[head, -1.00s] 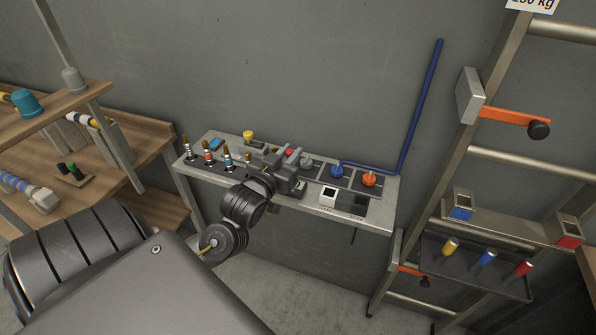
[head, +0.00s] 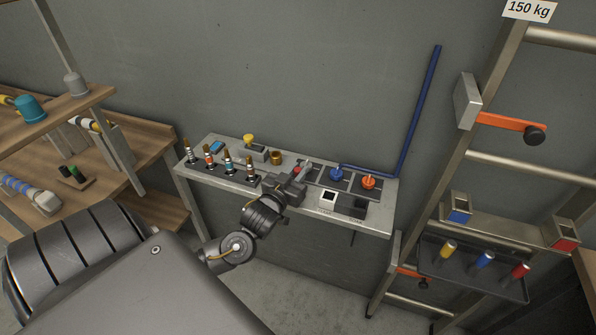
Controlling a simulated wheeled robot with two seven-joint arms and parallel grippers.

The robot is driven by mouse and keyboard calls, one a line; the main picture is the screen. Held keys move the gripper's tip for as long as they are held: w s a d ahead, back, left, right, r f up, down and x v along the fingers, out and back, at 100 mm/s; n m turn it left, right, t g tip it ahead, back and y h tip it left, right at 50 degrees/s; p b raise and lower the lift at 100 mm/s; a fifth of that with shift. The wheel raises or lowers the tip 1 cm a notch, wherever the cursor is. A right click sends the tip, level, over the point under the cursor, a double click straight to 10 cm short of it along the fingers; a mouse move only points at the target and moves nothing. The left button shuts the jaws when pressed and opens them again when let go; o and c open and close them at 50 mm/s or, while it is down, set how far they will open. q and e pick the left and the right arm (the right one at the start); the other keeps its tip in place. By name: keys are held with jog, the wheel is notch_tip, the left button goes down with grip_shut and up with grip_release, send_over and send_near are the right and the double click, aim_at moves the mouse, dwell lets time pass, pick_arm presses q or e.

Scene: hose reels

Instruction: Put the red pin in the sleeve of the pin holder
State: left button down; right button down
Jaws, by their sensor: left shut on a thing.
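My left gripper (head: 299,174) is over the middle of the grey bench, shut on a small red thing (head: 297,170) that looks like the red pin. Most of it is hidden by the fingers. A brass cylinder (head: 276,158), which looks like the sleeve of the pin holder, stands upright on the bench, a little left of and behind the gripper. The red thing is apart from it. My right gripper is not in view.
The grey bench (head: 375,222) also bears several upright pegs (head: 228,162), a yellow knob (head: 248,139), a blue knob (head: 336,174), an orange knob (head: 369,181) and a white-rimmed box (head: 328,199). A tray with coloured handles (head: 486,259) hangs right.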

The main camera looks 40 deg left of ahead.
pick_arm(q)
jog(key=shift+f, duration=0.15)
jog(key=c, duration=1.3)
grip_release()
